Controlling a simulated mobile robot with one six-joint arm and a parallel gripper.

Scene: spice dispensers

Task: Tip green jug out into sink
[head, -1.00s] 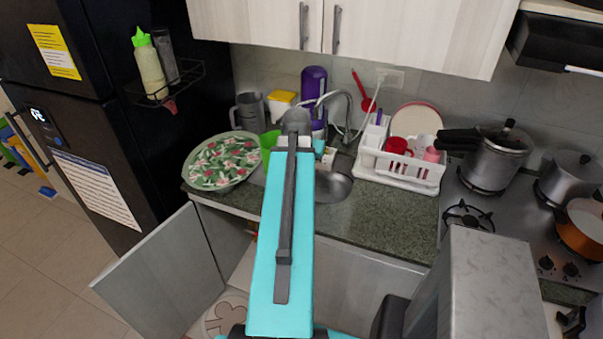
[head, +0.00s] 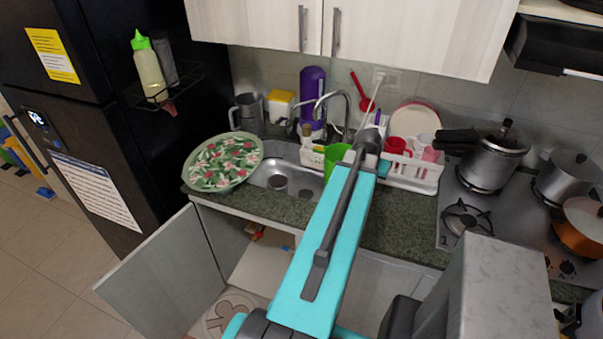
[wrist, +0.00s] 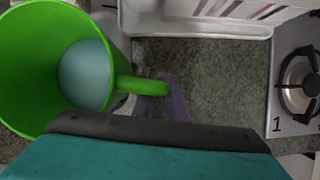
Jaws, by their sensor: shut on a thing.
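The green jug (head: 335,160) is beside the end of my arm in the head view, in front of the tap and at the right side of the sink (head: 309,186). Its wide mouth fills the left of the wrist view (wrist: 30,90), with a round pale blue-grey surface inside; I cannot tell whether this is contents or the bottom. My gripper (wrist: 163,98) is shut on the jug's handle, at the right of the jug. My arm hides part of the jug and sink, and I cannot tell the jug's exact tilt.
A leaf-patterned round tray (head: 222,162) is left of the sink. A white dish rack (head: 412,180) with cups stands close on the right, then the stove (head: 480,205) with pots. The steel tap (head: 340,95) rises behind. A lower cabinet door (head: 165,275) hangs open.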

